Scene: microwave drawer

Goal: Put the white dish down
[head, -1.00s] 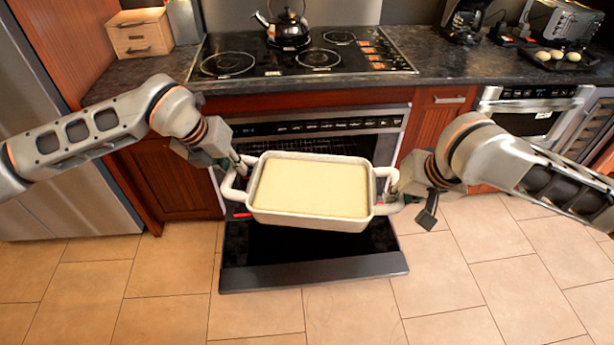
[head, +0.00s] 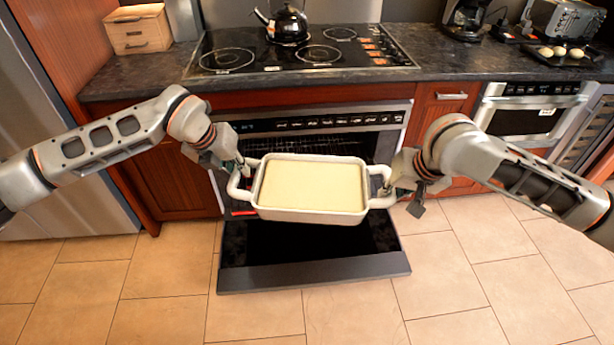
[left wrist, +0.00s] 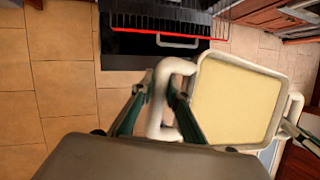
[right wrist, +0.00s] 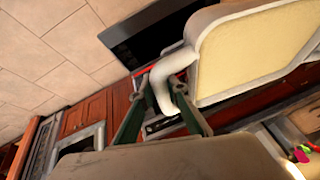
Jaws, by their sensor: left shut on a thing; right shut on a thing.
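The white dish (head: 312,187) is a rectangular baking dish with a pale yellow filling and a looped handle at each end. It is held up level in front of the open oven, above the lowered oven door. My left gripper (head: 240,172) is shut on the dish's left handle, which also shows in the left wrist view (left wrist: 160,105). My right gripper (head: 392,187) is shut on the right handle, seen between the fingers in the right wrist view (right wrist: 163,85). The dish hides part of the oven opening.
The oven door (head: 313,273) is folded down, and a rack with a red edge shows in the left wrist view (left wrist: 165,25). Above is the stovetop (head: 300,52) with a black kettle (head: 288,24). The dark counter (head: 480,66) has bare room right of the stovetop.

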